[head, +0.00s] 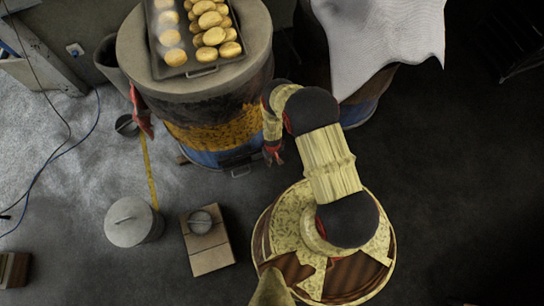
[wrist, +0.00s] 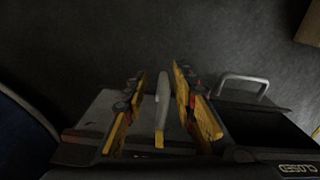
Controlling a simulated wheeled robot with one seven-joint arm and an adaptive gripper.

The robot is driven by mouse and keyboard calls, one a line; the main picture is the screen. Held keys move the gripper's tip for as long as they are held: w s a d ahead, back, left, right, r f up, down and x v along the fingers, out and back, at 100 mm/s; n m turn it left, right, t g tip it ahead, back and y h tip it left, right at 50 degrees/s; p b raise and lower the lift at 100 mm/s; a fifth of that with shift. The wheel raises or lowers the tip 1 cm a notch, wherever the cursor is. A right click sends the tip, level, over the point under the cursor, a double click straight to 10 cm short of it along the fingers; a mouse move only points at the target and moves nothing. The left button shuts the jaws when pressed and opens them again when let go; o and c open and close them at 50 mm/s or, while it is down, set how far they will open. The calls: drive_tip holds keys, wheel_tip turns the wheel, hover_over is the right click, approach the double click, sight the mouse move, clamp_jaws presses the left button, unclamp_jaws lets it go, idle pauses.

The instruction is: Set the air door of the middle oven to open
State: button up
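The middle oven (head: 215,125) is a barrel with a grey top and a rusty, yellow and blue side. In the wrist view a grey plate (wrist: 95,118), apparently the air door, lies below my gripper (wrist: 160,112). A pale upright tab (wrist: 162,108) on it stands between my two yellow fingers, with gaps visible on both sides. The gripper is open. An upside-down label reading "CLOSED" (wrist: 297,168) shows at the lower right. In the head view my gripper (head: 273,152) is low beside the barrel's right front; its fingertips are small there.
A silver handle (wrist: 243,84) on a dark box sits right of the fingers. A tray of round buns (head: 205,35) rests on the oven. A cloth-covered barrel (head: 370,45) stands to the right. A lidded pot (head: 132,222) and wooden box (head: 208,250) are on the floor.

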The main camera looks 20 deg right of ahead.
wheel_tip(320, 180, up, 12)
idle(0.8)
idle(0.5)
